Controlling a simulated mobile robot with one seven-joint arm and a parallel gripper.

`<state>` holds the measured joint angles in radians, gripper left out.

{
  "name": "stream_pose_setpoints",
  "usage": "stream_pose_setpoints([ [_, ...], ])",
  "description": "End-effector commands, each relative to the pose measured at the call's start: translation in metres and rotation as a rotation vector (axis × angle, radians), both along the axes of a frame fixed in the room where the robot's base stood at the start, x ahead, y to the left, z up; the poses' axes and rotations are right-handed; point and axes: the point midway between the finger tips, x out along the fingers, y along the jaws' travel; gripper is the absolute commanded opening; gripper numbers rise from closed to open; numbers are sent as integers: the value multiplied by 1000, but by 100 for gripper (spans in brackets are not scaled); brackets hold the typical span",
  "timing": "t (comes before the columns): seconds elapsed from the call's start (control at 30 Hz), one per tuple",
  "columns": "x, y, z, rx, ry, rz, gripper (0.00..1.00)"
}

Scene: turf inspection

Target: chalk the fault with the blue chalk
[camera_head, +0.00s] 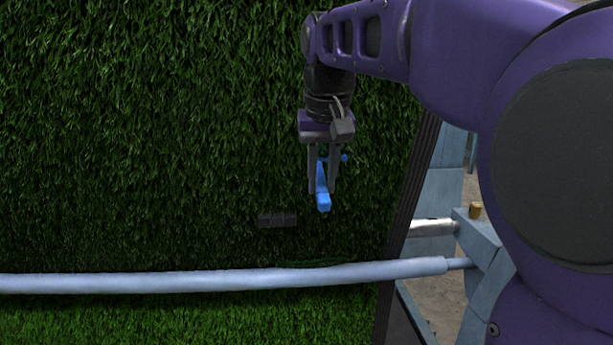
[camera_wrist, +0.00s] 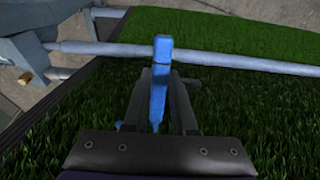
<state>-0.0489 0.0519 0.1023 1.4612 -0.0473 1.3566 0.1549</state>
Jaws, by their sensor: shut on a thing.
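My gripper (camera_head: 322,188) is shut on the blue chalk (camera_head: 323,201), a bright blue stick whose end sticks out past the fingertips. In the wrist view the chalk (camera_wrist: 160,60) stands between the two fingers, pointing away toward the pale bar. A small blue bit (camera_head: 345,158) shows beside the fingers; I cannot tell if it belongs to the chalk. The gripper is in front of the green turf (camera_head: 150,130). A dark streak (camera_head: 320,263) shows in the turf just above the bar; I cannot tell whether it is the fault.
A pale bar (camera_head: 200,280) runs across the turf below the gripper. A small dark grey block (camera_head: 277,219) lies against the turf, left of the chalk. A blue-grey frame (camera_head: 480,240) with a brass-coloured knob (camera_head: 475,210) stands at right, beyond the turf's dark edge.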

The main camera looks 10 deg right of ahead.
Motion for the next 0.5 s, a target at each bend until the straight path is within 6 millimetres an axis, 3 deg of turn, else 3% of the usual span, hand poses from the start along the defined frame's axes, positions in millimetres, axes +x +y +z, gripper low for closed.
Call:
stream_pose_setpoints([
  [0.5, -1, 17, 1, 0, -4, 3, 0],
])
